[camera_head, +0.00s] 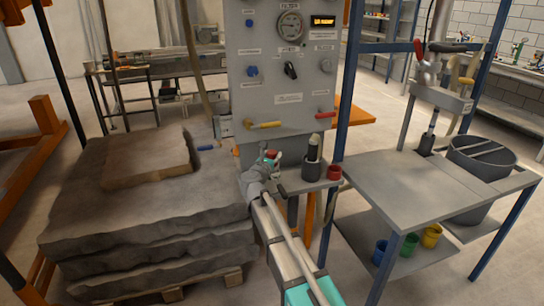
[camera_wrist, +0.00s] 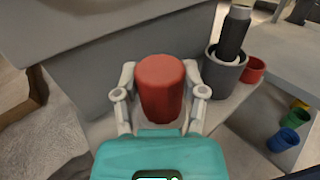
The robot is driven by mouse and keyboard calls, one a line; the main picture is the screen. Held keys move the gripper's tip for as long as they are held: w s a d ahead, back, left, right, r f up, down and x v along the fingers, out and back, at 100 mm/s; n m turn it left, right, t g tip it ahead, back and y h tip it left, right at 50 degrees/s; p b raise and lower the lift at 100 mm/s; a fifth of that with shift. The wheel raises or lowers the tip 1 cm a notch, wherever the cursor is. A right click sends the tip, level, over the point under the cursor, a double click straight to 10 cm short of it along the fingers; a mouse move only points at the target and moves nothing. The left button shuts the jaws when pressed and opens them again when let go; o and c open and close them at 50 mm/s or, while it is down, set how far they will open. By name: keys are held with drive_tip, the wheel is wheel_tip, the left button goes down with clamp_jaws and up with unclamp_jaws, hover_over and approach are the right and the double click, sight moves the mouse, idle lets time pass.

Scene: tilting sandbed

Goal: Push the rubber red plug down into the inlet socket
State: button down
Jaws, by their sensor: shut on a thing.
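The red plug (camera_wrist: 161,88) is a short cylinder, held upright between the two fingers of my gripper (camera_wrist: 161,100) in the wrist view. My gripper is shut on it, with one finger on each side. In the head view the red plug (camera_head: 271,155) shows small at the end of my arm, just in front of the grey control panel's lower part. What lies under the plug is hidden by it and by my gripper. I cannot make out the inlet socket in either view.
A grey cup holding a dark cylinder (camera_wrist: 233,40) stands close to the right, with a red cup (camera_wrist: 253,69) beside it. The control panel (camera_head: 285,70) rises behind. Stacked stone slabs (camera_head: 130,225) stand at left, a grey table (camera_head: 430,180) at right.

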drive_tip(key=shift+f+b, duration=0.8)
drive_tip(key=shift+f, duration=0.05)
drive_tip(key=shift+c, duration=0.4)
unclamp_jaws()
drive_tip(key=shift+s, duration=0.2)
drive_tip(key=v, duration=1.1)
drive_tip(key=shift+s+a, duration=0.2)
drive_tip(key=shift+s, duration=0.15)
drive_tip(key=shift+r, duration=0.1)
